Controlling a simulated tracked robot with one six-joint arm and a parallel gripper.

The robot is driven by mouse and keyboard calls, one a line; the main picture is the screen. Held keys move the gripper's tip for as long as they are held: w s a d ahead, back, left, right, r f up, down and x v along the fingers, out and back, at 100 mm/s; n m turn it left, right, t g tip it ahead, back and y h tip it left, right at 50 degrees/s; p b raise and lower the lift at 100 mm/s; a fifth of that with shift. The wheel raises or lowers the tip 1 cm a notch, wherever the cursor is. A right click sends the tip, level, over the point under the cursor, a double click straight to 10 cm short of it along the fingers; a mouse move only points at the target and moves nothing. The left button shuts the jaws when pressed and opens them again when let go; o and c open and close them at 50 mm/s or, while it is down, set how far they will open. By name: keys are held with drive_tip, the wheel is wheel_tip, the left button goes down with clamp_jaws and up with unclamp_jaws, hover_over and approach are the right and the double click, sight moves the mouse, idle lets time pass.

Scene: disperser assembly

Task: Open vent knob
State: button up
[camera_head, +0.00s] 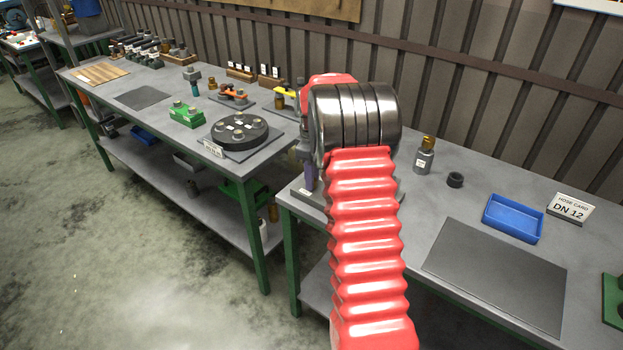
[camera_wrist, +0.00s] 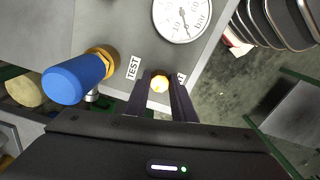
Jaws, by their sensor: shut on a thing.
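In the wrist view, my gripper (camera_wrist: 160,105) has its two dark fingers on either side of a small round brass-yellow knob (camera_wrist: 160,83) on a grey panel. The gripper is shut on this knob. A label beside the fingers is mostly hidden by them, so its text cannot be read. A "TEST" label (camera_wrist: 133,67) is to the left.
A blue handle (camera_wrist: 78,79) on a brass fitting sticks out left of the fingers. A pressure gauge (camera_wrist: 183,17) is just above.

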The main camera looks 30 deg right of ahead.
drive_tip(key=shift+r, duration=0.1)
drive_tip(key=o, duration=1.1)
drive_tip(key=shift+c, duration=0.2)
wheel_tip(320, 180, up, 14)
drive_tip(key=shift+f, duration=0.2)
idle(0.5)
